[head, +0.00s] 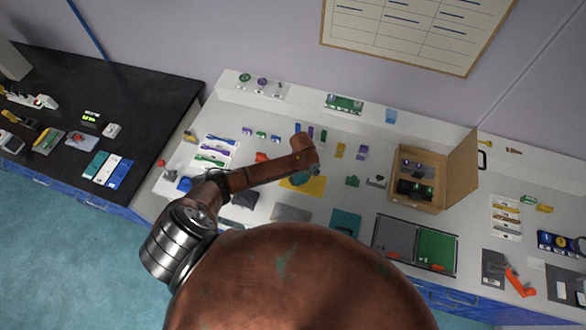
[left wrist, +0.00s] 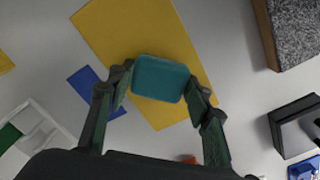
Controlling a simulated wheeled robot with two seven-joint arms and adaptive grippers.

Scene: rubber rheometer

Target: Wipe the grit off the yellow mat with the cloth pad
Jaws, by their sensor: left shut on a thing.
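The yellow mat (head: 316,188) lies flat on the light bench, partly hidden by my left arm in the head view. It also shows in the left wrist view (left wrist: 122,38). My left gripper (head: 299,178) is over the mat. In the left wrist view its fingers are shut on the teal cloth pad (left wrist: 160,78), one on each side. The pad is over the middle of the mat; I cannot tell whether it touches it. I can make out no grit on the visible part of the mat. My right gripper is not in view.
A blue strip (left wrist: 97,90) lies beside the mat. An open cardboard box (head: 444,180) stands to the right. A grey and green tray (head: 415,245) is at the front. Several small parts lie around the mat. A black bench (head: 150,90) is at left.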

